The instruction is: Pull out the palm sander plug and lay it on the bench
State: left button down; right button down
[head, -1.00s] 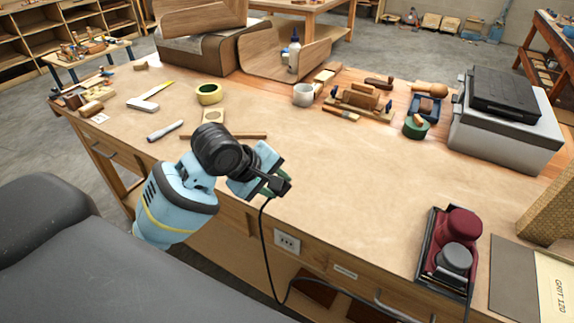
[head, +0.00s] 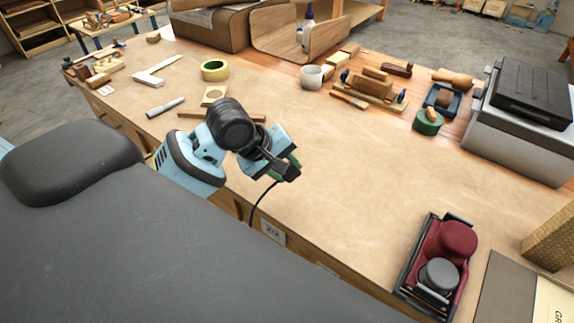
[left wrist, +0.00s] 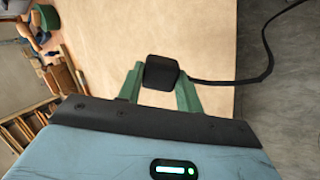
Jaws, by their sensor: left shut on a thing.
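My left gripper (head: 284,166) has green fingers and is shut on the black plug (head: 291,173), held in the air over the front edge of the bench (head: 350,205). In the left wrist view the plug (left wrist: 161,72) sits between the two green fingers, and its cord (left wrist: 235,80) runs off to the right. In the head view the cord (head: 262,198) hangs down past the bench's front edge. The outlet (head: 272,231) on the bench front is empty. A maroon and grey tool, likely the palm sander (head: 457,240), lies in a black tray. My right gripper is not in view.
The brown bench top is clear around the middle. A tape roll (head: 214,70), a white mug (head: 312,77) and a wooden plane (head: 372,88) lie farther back. A grey machine (head: 515,130) stands at the right. A marker-like tool (head: 165,107) lies at the left.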

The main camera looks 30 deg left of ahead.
pick_arm(q)
jog(key=shift+f, duration=3.1)
jog(key=shift+f, duration=0.15)
jog(key=c, duration=0.9)
grip_release()
jog(key=shift+d+f, duration=0.1)
jog(key=shift+o, duration=0.2)
jog(key=shift+f, duration=0.1)
jog(key=shift+s+f, duration=0.1)
jog(key=shift+f, duration=0.05)
jog(key=v, duration=0.8)
jog(key=shift+w+r, duration=0.3)
jog(key=shift+r, duration=0.15)
jog(key=shift+d, duration=0.1)
